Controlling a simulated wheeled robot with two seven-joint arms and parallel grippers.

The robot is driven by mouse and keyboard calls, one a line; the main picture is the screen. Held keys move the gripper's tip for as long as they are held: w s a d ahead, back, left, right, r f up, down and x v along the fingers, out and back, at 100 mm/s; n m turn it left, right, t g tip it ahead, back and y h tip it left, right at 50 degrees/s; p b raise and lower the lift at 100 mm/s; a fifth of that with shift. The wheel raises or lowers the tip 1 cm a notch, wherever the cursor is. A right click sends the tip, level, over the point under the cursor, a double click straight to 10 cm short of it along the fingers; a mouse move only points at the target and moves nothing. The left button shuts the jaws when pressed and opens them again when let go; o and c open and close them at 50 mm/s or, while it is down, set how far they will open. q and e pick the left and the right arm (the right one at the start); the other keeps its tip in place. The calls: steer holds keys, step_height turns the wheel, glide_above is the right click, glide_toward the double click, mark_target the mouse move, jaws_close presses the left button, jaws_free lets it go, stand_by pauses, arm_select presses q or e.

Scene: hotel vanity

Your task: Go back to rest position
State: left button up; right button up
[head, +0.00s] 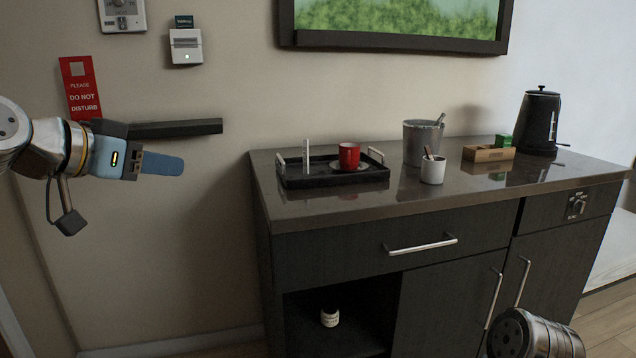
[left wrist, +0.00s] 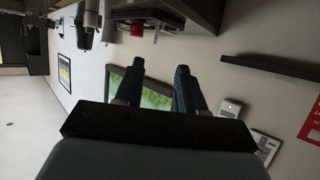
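My left gripper (head: 165,163) is held in the air at the left, in front of the wall and left of the counter. In the left wrist view its two blue fingers (left wrist: 160,82) stand apart with nothing between them, so it is open and empty. Part of my right arm (head: 535,335) shows at the bottom right of the head view. My right gripper is out of the frame there.
A dark rail (head: 175,128) and a red "do not disturb" sign (head: 82,92) are close by my left gripper. The counter (head: 340,208) bears a black tray (head: 310,182) with a red cup (head: 349,155), an ice bucket (head: 418,145) and a kettle (head: 538,122). The wall below my left gripper is clear.

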arm_select(q)
steer(key=w+d+f+n+g+y, duration=0.1)
steer(key=w+d+f, duration=0.15)
steer(key=f, duration=0.85)
steer(key=w+d+f+n+g, duration=0.15)
steer(key=w+f, duration=0.25)
steer(key=f, duration=0.7)
steer(key=w+d+f+n+g+y, duration=0.1)
steer(key=w+d+f+g, duration=0.15)
steer(key=f, duration=0.85)
steer(key=s+d+f+n+g, duration=0.1)
steer(key=s+f, duration=0.2)
steer(key=f, duration=0.8)
steer(key=s+d+f+g, duration=0.1)
steer(key=s+f, duration=0.2)
steer(key=f, duration=0.7)
steer(key=s+d+f+n+g, duration=0.1)
steer(key=s+d+f+g, duration=0.1)
steer(key=s+f, duration=0.6)
steer(key=s+d+f+n+g, duration=0.1)
steer(key=s+d+f+g, duration=0.1)
steer(key=s+f, duration=0.6)
steer(key=s, duration=0.4)
steer(key=shift+s+d+f+n, duration=0.15)
steer(key=shift+s+f+n, duration=0.1)
steer(key=shift+f+n, duration=0.1)
